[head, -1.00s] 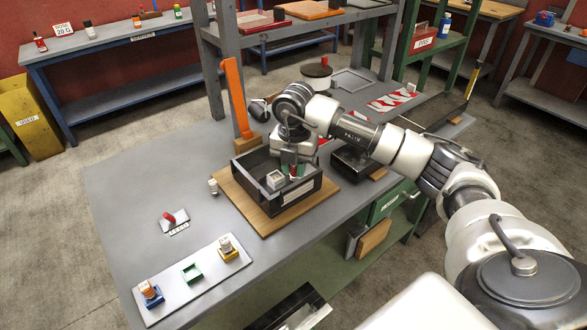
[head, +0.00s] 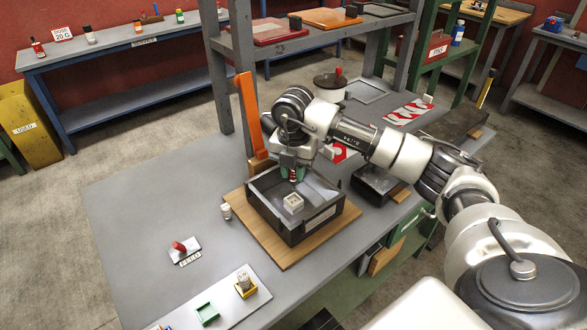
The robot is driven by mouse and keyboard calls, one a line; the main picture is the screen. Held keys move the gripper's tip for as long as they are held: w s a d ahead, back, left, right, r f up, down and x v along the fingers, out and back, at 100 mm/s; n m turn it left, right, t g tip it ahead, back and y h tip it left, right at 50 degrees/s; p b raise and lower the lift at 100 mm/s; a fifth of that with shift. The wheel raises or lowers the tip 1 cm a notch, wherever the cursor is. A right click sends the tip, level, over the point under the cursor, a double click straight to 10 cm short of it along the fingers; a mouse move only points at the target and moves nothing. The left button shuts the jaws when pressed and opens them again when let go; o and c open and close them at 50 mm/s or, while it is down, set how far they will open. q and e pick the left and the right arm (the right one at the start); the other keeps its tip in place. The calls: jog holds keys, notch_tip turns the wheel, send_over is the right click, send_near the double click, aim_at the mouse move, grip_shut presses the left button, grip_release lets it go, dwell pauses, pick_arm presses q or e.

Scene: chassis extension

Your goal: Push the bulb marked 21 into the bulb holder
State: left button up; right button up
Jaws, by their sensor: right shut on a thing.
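My right gripper (head: 292,174), with green fingers, is over the back part of an open black box (head: 325,216). It is shut on a small red and white thing (head: 293,178), probably the bulb; no number can be read on it. A small white square block with an opening (head: 293,202), probably the bulb holder, sits inside the box. The held thing is apart from this block and appears above and behind it. The gripper hides part of the held thing. My left gripper is not in view.
The box stands on a wooden board (head: 266,240). Left are a small white bottle-like item (head: 226,211) and a red-handled stamp (head: 179,246). A pale plate (head: 228,306) bears green (head: 207,313) and yellow (head: 245,290) holders. An orange upright (head: 249,113) stands behind the box.

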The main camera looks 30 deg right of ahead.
notch_tip(320, 180, down, 2)
jog(key=shift+f+b, duration=0.1)
jog(key=shift+b, duration=0.6)
jog(key=shift+f+b, duration=1.2)
jog(key=shift+f, duration=0.4)
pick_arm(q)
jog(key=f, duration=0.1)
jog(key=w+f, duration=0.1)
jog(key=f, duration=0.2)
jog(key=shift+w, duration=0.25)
pick_arm(e)
jog(key=shift+f, duration=0.1)
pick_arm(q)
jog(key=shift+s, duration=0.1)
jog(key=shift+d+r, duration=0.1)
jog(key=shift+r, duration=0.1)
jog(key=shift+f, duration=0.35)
pick_arm(e)
jog(key=shift+f, duration=0.5)
jog(key=o, duration=1)
jog(key=shift+c, duration=0.2)
